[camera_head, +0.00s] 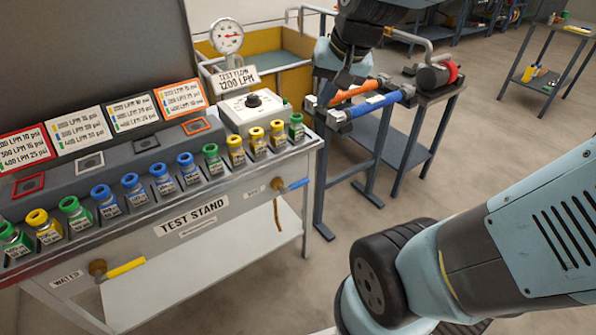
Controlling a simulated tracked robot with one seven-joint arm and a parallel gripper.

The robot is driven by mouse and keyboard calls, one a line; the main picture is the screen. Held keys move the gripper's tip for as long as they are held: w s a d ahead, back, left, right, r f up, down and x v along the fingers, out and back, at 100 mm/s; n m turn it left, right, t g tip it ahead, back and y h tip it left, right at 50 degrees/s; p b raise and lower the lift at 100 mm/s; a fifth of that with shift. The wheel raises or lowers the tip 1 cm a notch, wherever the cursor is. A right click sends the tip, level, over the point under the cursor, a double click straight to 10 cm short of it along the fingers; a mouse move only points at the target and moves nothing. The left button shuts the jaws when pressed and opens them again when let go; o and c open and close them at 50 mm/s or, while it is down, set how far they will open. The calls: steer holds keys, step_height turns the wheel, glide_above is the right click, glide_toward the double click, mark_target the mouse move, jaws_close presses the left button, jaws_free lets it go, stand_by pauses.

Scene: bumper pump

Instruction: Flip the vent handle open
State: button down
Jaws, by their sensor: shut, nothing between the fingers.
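The vent handle (295,184) is a short blue lever on a brass valve at the right end of the test stand's front panel (215,213). It points right, close to level. A small label marked VENT is left of the valve, and a thin brown pipe hangs below it. My gripper (343,80) is at the upper middle, above and to the right of the vent handle and clear of it. It points down, with its dark fingers shut and empty. It overlaps the orange and blue bars behind in the picture; the depth between them is unclear.
A yellow water handle (126,268) is at lower left, and a pressure gauge (227,37) rises at the back. An orange bar (357,91) and a blue bar (372,106) lie by a side table.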

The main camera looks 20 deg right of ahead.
steer(key=w+f+m+g, duration=0.1)
steer(key=w+f+m, duration=0.4)
steer(key=w+f, duration=0.6)
steer(key=m+g+h, duration=0.1)
steer(key=m+g, duration=0.1)
steer(key=m, duration=0.4)
glide_above(300, 182)
steer(key=s+d, duration=0.1)
steer(key=s, duration=0.2)
step_height(300, 182, down, 16)
steer(key=shift+d+f, duration=0.1)
steer(key=shift+f, duration=0.05)
steer(key=f, duration=0.4)
steer(key=w+f, duration=0.1)
steer(key=f, duration=0.4)
steer(key=w+a+f, duration=0.1)
steer(key=f, duration=0.3)
steer(key=shift+w+f, duration=0.25)
steer(key=shift+f, duration=0.05)
